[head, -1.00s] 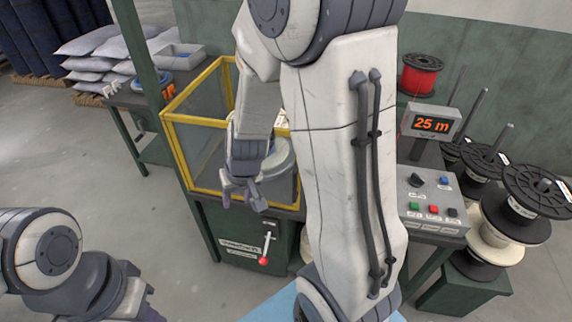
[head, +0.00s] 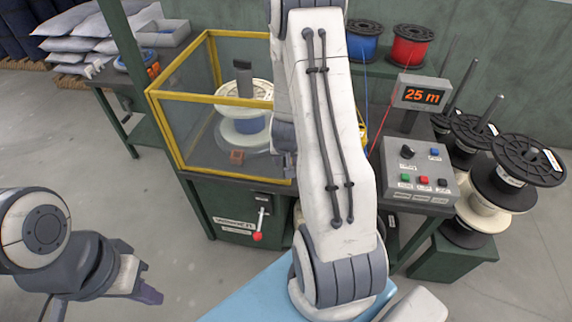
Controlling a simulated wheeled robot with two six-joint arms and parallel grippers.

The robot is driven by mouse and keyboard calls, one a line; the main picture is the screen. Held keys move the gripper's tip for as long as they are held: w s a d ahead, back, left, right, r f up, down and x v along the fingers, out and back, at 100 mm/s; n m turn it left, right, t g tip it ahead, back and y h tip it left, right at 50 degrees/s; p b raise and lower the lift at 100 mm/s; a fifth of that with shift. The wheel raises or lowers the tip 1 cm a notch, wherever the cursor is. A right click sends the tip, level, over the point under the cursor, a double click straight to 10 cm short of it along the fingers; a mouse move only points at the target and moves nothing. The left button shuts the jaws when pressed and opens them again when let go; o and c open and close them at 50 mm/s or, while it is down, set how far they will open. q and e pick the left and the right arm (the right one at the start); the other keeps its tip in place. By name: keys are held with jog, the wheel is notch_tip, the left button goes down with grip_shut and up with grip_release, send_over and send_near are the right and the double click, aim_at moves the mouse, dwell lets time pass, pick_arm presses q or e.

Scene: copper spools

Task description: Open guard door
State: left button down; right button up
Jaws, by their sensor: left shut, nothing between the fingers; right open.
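The guard (head: 212,97) is a yellow-framed box with clear panels on the green machine bench, left of centre in the head view. Its front and left panels look in place; its right part is hidden behind my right arm, so I cannot tell whether the door is ajar. A cream spool (head: 246,104) shows through the panels. My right arm crosses in front. A grey-blue wrist part shows at the arm's left edge, beside the guard's right front; the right fingers are hidden. My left gripper (head: 146,283) is shut and empty at the lower left, away from the guard.
A red-knobbed lever (head: 258,236) is on the bench front below the guard. A control panel (head: 413,172) and a "25 m" display (head: 421,94) stand to the right. Black spools (head: 527,160) are stacked at far right. Floor at left is clear.

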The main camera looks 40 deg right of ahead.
jog(key=shift+w+d+f, duration=0.15)
jog(key=shift+f, duration=0.35)
grip_shut()
dwell(1.2)
